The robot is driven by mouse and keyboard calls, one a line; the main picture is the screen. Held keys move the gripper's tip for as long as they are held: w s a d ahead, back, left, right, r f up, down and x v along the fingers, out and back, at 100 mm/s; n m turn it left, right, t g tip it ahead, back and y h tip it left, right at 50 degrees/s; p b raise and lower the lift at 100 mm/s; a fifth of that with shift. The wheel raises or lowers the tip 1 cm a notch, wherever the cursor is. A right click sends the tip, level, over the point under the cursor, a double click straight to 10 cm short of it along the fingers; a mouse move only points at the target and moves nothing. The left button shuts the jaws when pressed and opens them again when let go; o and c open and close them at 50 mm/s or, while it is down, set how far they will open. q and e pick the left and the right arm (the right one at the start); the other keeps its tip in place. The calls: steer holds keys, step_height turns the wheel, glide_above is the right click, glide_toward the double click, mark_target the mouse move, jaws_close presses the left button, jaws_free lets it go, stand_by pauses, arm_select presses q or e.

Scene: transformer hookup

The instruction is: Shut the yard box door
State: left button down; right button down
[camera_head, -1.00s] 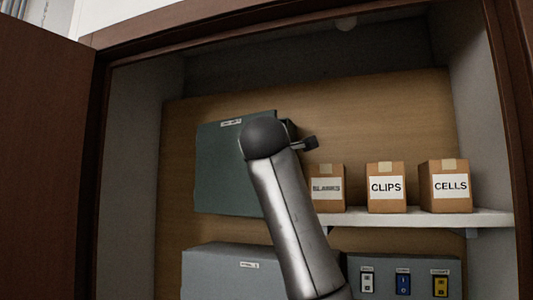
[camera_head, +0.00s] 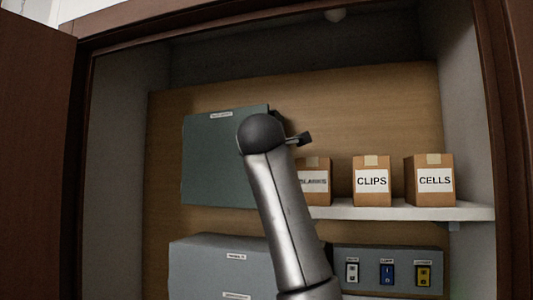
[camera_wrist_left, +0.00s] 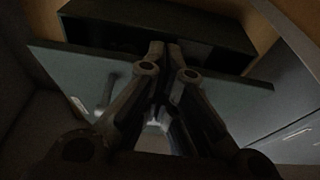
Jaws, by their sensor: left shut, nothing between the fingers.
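The grey-green door panel (camera_head: 212,165) of what looks like the yard box hangs on the wooden back board; its small label is too blurred to read. A dark part of the box (camera_head: 279,117) shows past its upper right corner. My arm rises in front of the panel's right side and hides that edge. In the left wrist view the door panel (camera_wrist_left: 65,75) stands apart from the dark, open box (camera_wrist_left: 165,30), so it is ajar. My left gripper (camera_wrist_left: 166,50) is shut and empty, its tips over the gap near the panel's edge. Contact cannot be told. My right gripper is out of view.
A white shelf (camera_head: 400,211) right of my arm holds cartons, including CLIPS (camera_head: 372,182) and CELLS (camera_head: 433,180). Below are a grey box (camera_head: 205,270) and a switch panel (camera_head: 340,258). The brown cabinet door (camera_head: 35,160) stands open at left; the frame (camera_head: 494,130) bounds the right.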

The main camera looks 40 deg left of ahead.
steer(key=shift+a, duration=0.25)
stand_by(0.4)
